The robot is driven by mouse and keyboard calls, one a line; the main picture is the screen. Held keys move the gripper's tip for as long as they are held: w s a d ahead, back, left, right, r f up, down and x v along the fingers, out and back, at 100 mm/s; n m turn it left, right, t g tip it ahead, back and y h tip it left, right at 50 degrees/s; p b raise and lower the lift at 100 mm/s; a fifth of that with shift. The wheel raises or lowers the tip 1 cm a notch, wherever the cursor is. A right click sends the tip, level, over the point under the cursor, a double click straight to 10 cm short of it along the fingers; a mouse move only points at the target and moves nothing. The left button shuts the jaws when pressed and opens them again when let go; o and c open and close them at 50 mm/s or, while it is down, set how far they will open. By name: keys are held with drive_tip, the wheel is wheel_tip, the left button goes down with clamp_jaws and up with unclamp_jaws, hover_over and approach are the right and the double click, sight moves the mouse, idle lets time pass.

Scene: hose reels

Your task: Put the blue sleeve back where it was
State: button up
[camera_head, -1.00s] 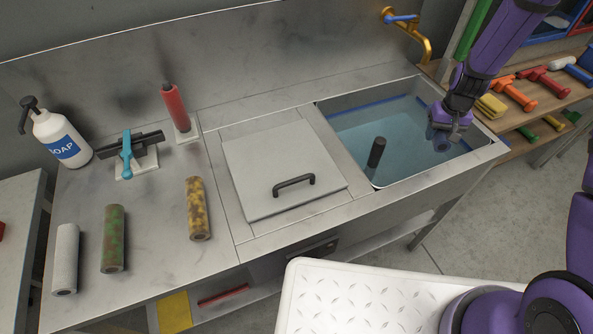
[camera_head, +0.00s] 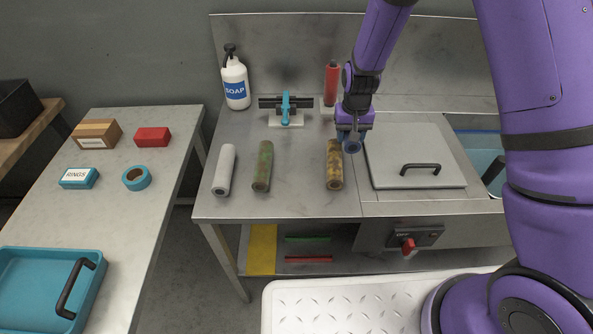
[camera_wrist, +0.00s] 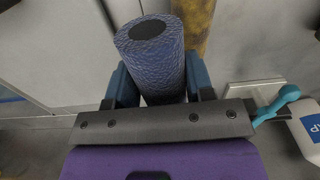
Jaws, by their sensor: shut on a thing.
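My gripper (camera_head: 353,128) is shut on the blue sleeve (camera_head: 351,147) and holds it above the steel counter, its round end facing the camera. In the wrist view the dark blue textured sleeve (camera_wrist: 155,62) lies between the two blue fingers. The yellow-brown mottled sleeve (camera_head: 334,168) lies on the counter just left of the held sleeve. A green-brown mottled sleeve (camera_head: 262,168) and a white sleeve (camera_head: 224,172) lie further left.
A closed lid with a black handle (camera_head: 415,155) is right of my gripper; the sink is mostly hidden by my arm. A soap bottle (camera_head: 235,83) and a blue-handled fixture (camera_head: 286,108) stand at the back. A side table (camera_head: 120,225) holds a teal tray, tape and boxes.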

wheel_tip(320, 180, up, 3)
hover_over(299, 178)
wheel_tip(299, 178, down, 10)
drive_tip(key=shift+r, duration=0.25)
drive_tip(key=shift+f, duration=0.1)
drive_tip(key=o, duration=0.9)
drive_tip(key=shift+o, duration=0.2)
wheel_tip(299, 178, up, 12)
